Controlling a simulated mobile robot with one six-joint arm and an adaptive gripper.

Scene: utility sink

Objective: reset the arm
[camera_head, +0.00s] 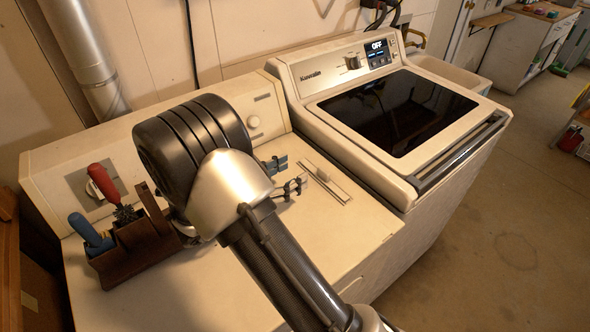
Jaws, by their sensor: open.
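My arm (280,255) rises from the bottom of the view and bends at a large black and silver joint over the left white machine. My gripper (292,173) shows only in part, just right of that joint. Its two dark fingertips stand apart, with nothing seen between them. The fingertips appear above the machine's top, left of a narrow slot with a small pale handle (322,174). The rest of the gripper and the wrist are hidden behind the joint.
A brown caddy (135,247) with red-handled and blue-handled tools stands on the left machine (190,295). A washer (455,150) with a dark glass lid and a display reading OFF stands at right. A metal duct (85,50) runs up the wall. Open floor lies at right.

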